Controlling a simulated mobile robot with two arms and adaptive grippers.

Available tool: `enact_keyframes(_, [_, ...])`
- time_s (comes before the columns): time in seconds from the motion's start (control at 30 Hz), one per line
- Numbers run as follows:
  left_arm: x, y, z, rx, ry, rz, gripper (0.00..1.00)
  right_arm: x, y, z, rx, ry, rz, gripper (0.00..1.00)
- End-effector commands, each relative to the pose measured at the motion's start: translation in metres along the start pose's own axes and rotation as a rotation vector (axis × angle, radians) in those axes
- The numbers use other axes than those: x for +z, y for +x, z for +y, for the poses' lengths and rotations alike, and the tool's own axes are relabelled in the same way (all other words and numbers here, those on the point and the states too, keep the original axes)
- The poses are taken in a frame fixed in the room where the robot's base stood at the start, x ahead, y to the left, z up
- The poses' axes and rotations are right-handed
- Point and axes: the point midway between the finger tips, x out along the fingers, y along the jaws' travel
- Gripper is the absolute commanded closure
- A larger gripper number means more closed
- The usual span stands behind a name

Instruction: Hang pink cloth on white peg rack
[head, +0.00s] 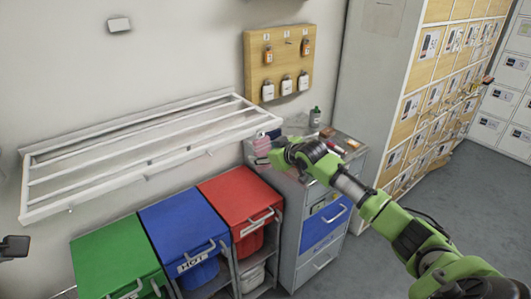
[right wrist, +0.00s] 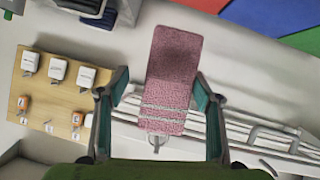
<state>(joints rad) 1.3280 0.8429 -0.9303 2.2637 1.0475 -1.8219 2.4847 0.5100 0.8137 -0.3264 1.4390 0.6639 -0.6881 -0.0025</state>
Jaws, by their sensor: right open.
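In the head view the cloth (head: 262,144) shows small at the right end of the white peg rack (head: 125,172), partly hidden by my gripper. The rack (right wrist: 270,134) also shows in the wrist view. My right gripper (head: 280,154) is open around the cloth without visibly touching it.
Green (head: 112,262), blue (head: 182,228) and red (head: 238,200) lidded bins stand below the rack. A grey drawer cabinet (head: 322,222) with small items on top is below my right arm. A wooden board (head: 279,66) with bottles hangs behind. Lockers (head: 445,80) stand at right; the floor there is clear.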

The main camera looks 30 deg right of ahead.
Motion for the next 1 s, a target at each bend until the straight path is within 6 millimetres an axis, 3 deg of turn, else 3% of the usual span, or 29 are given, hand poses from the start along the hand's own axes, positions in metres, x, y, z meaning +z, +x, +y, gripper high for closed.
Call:
enact_keyframes(0.27, [0.000,0.000,0.000,0.000,0.000,0.000,1.00,0.002,-0.013,0.001,0.000,-0.002,-0.002,0.40])
enact_keyframes(0.7, [0.000,0.000,0.000,0.000,0.000,0.000,1.00,0.002,-0.092,-0.001,-0.001,-0.006,-0.003,0.40])
enact_keyframes(1.0, [0.000,0.000,0.000,0.000,0.000,0.000,1.00,0.001,-0.118,0.000,0.000,-0.001,-0.001,0.40])
